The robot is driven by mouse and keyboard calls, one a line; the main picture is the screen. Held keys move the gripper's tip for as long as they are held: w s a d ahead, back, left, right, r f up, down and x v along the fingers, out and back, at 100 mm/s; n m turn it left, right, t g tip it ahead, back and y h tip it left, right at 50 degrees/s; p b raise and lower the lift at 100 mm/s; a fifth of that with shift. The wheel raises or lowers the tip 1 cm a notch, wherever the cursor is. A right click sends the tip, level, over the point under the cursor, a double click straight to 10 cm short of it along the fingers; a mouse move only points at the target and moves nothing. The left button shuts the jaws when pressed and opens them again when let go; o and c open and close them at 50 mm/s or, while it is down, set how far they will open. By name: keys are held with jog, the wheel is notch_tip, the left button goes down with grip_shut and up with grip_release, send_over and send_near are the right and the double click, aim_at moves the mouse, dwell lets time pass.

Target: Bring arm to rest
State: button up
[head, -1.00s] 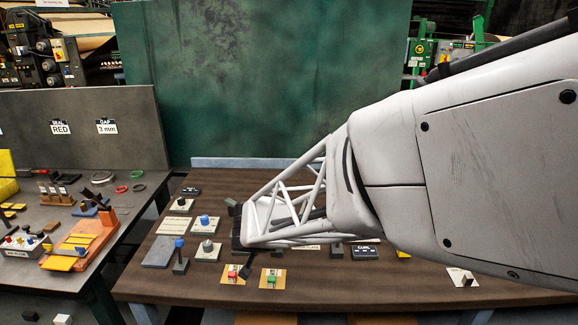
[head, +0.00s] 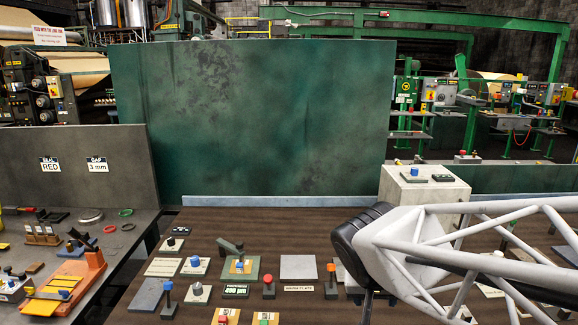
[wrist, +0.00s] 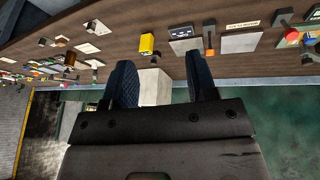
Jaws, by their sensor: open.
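My gripper (wrist: 162,76) shows in the wrist view with its two dark padded fingers spread apart and nothing held between them. The pale box (wrist: 155,87) appears in the gap behind the fingers, apart from them. In the head view my pale lattice arm reaches in from the right edge, over the right part of the brown table (head: 290,222). I cannot make out the fingertips in the head view.
The table carries several levers, knobs and plates. The pale box (head: 424,190) stands at its back right, before the green panel (head: 280,120). A grey side bench (head: 120,240) with an orange fixture (head: 72,283) is at left.

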jog(key=s+d+r+n+g+y, duration=0.1)
jog(key=s+d+n+y, duration=0.1)
jog(key=s, duration=0.9)
jog(key=shift+s+d+r+y, duration=0.2)
jog(key=shift+d+r+y, duration=0.05)
jog(key=shift+d+y, duration=0.05)
